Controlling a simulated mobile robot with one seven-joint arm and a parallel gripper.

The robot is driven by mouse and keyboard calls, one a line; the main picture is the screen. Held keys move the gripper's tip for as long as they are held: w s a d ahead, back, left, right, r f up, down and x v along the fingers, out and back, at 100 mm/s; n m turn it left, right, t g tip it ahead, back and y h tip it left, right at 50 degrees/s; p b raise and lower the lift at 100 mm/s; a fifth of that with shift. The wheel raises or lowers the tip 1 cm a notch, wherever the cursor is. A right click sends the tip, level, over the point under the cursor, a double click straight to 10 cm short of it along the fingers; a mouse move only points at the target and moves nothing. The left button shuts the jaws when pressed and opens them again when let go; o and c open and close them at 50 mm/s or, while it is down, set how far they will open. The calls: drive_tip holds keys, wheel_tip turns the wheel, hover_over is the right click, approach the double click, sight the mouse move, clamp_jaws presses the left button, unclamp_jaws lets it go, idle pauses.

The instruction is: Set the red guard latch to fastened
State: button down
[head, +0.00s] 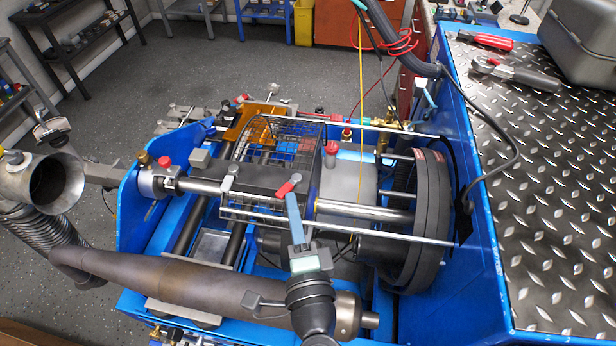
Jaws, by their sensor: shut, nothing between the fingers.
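The red guard latch (286,188) is a small red lever with a pale end, at the front right of the wire-mesh guard (268,203). It slants up to the right. My gripper (291,196) reaches up from the bottom of the head view. Its slim blue-grey fingers are together, with nothing between them. The fingertips are at the latch's lower edge in the picture; I cannot tell whether they touch it. The fingers hide the part of the guard behind them. Whether the latch is fastened cannot be told from this view.
A grey clamp (229,179) sits on the guard's left side. A steel shaft (365,212) leads to a dark wheel (425,215). A brown exhaust pipe (190,282) crosses the front. A blue frame (480,245) and tread-plate bench (560,180) stand right.

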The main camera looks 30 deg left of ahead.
drive_tip(key=shift+s+a+b, duration=0.2)
drive_tip(key=shift+a+b, duration=0.15)
drive_tip(key=shift+a, duration=0.55)
drive_tip(key=shift+s+a+b, duration=0.2)
drive_tip(key=shift+a+b, duration=0.1)
drive_tip(key=shift+a, duration=0.65)
